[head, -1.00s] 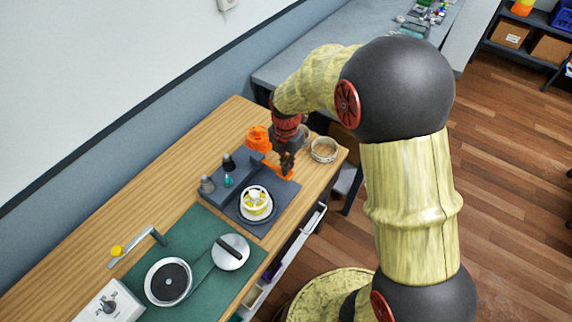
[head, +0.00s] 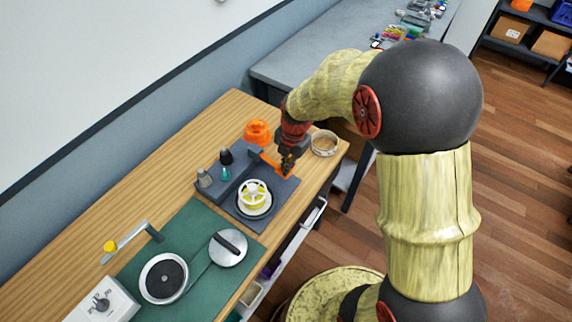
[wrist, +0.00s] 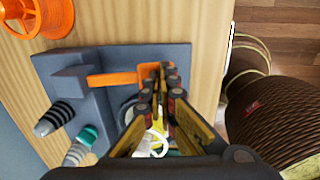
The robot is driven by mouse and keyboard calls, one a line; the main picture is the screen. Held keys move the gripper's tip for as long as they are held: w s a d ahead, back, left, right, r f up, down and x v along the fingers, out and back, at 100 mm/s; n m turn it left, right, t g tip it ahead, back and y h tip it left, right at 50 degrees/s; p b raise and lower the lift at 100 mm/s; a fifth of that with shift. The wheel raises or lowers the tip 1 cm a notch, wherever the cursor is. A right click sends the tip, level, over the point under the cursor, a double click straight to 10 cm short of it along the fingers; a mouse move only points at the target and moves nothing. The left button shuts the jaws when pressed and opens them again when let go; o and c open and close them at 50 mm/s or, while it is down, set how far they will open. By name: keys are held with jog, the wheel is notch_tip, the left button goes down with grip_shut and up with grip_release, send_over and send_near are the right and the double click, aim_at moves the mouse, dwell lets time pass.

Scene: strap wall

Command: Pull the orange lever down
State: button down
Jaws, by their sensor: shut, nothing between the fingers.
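The orange lever (wrist: 115,79) is a flat bar at the dark grey block of a grey fixture (wrist: 165,53). In the head view the lever (head: 270,160) reaches from the block toward the front right, low over the base plate. My gripper (head: 287,168) points down at the lever's free end. In the wrist view my gripper's fingertips (wrist: 168,70) are close together with nothing between them, right beside the lever's end. They hide part of that end, and I cannot tell if they touch it.
A yellow and white reel (head: 253,196) stands on the fixture's plate, near my gripper. Grey and teal-tipped knobs (head: 225,173) stand left of the block. An orange spool (head: 257,132) stands behind and a round wooden dish (head: 324,143) to the right.

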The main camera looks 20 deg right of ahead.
jog(key=shift+f+b, duration=0.75)
jog(key=shift+f, duration=0.85)
jog(key=shift+s, duration=0.1)
